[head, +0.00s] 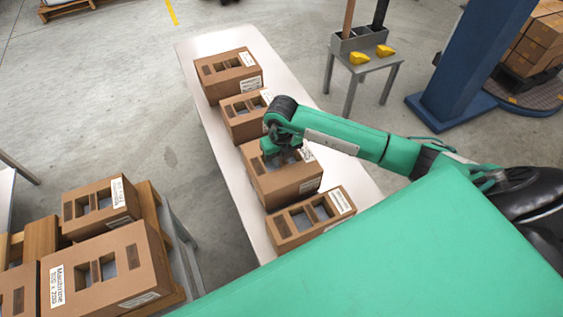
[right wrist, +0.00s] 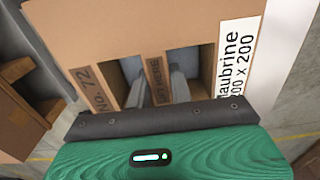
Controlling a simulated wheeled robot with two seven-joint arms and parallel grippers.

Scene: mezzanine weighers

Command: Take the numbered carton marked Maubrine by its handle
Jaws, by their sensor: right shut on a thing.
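The carton marked "aubrine" (right wrist: 236,60), the start of its name cut off, also shows "No. 72" in the right wrist view. In the head view it is the third carton (head: 288,187) from the far end of the white table. My right gripper (right wrist: 156,82) has a finger in each of its two top openings, shut on the strip between them, the handle marked "LIFT HERE". In the head view my right gripper (head: 282,156) partly hides the carton's top. I cannot tell whether the carton touches the table. My left gripper is not in view.
On the white table (head: 220,137), one carton (head: 292,236) stands close in front; two others (head: 222,88) (head: 238,130) stand behind. At lower left, several cartons include one labelled Maubrine (head: 134,250). A blue column (head: 467,72) and a small grey stand (head: 368,67) are beyond.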

